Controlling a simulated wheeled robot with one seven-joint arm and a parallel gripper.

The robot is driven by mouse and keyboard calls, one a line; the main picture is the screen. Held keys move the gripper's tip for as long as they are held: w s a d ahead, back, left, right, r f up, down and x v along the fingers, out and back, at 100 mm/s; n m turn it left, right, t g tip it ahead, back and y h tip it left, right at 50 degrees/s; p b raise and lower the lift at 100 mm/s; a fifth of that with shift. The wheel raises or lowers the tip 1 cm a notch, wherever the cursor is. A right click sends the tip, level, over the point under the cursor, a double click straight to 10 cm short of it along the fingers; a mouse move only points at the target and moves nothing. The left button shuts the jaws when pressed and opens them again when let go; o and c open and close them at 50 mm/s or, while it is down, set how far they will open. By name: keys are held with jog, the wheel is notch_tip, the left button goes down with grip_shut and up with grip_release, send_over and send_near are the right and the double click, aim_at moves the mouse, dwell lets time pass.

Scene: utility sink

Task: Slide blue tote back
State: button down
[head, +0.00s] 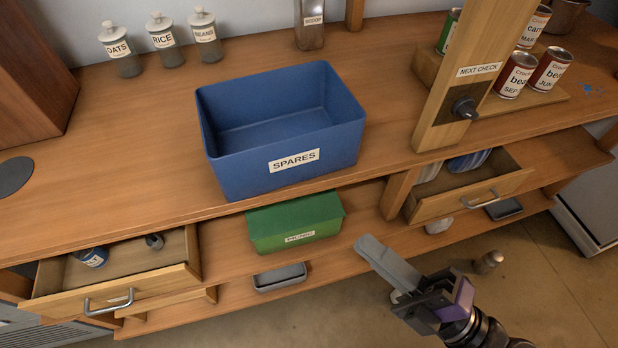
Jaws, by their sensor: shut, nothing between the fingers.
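The blue tote (281,131), labelled SPARES, stands upright on the wooden counter, with its front wall close to the counter's front edge. It looks empty inside. My gripper (366,246) is shut and empty. In the picture it is below and to the right of the tote, in front of the counter edge and apart from the tote.
A wooden post (462,75) with a knob rises right of the tote, near several cans (515,75). Two drawers (118,277) (470,190) are open below. A green box (295,222) sits under the counter.

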aim_at(307, 169)
jog(key=w+f+n+g+h, duration=0.1)
jog(key=w+f+n+g, duration=0.3)
jog(key=w, duration=0.2)
jog(key=shift+w+d+p+x, duration=0.25)
jog(key=shift+w+x, duration=0.15)
jog(key=shift+x, duration=1.55)
jog(key=shift+w+d+p+x, duration=0.25)
jog(key=shift+w+x, duration=0.2)
jog(key=shift+x, duration=1.5)
jog(key=shift+w+d+p+x, duration=0.25)
jog(key=shift+w+x, duration=0.15)
jog(key=shift+x, duration=1.55)
jog(key=shift+w+a+p, duration=0.25)
jog(key=shift+w, duration=0.6)
jog(key=shift+w+a+p, duration=0.2)
jog(key=shift+w+p, duration=0.05)
jog(key=shift+w, duration=0.55)
jog(key=shift+s, duration=0.1)
